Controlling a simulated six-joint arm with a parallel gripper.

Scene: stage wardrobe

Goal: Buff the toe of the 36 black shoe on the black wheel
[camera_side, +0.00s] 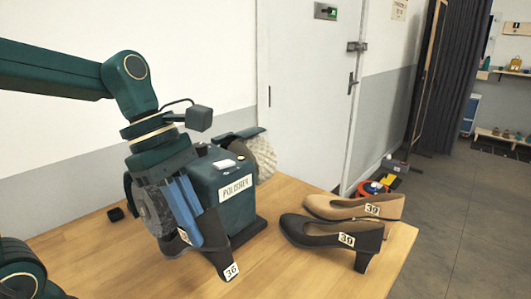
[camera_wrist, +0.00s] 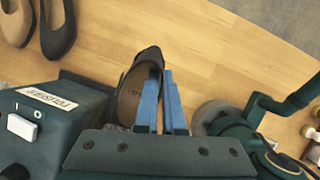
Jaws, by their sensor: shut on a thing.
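The black 36 shoe (camera_side: 212,232) is clamped in my gripper (camera_side: 194,238) in front of the polisher (camera_side: 230,205). Its 36 tag faces the camera low down, and it hangs steeply tilted. In the wrist view, the shoe (camera_wrist: 131,90) shows its opening and insole beside the blue fingers of my gripper (camera_wrist: 162,76); its lower end is hidden by the polisher and wrist. A dark wheel (camera_side: 150,212) is at the polisher's left end, just behind and left of my fingers. I cannot tell whether the toe touches it.
A pale fluffy wheel (camera_side: 263,155) is on the polisher's far right side. A tan 39 shoe (camera_side: 340,207) and a black 39 shoe (camera_side: 325,234) stand on the table (camera_side: 310,278) to the right. A small dark block (camera_side: 115,214) lies at left. The front table is clear.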

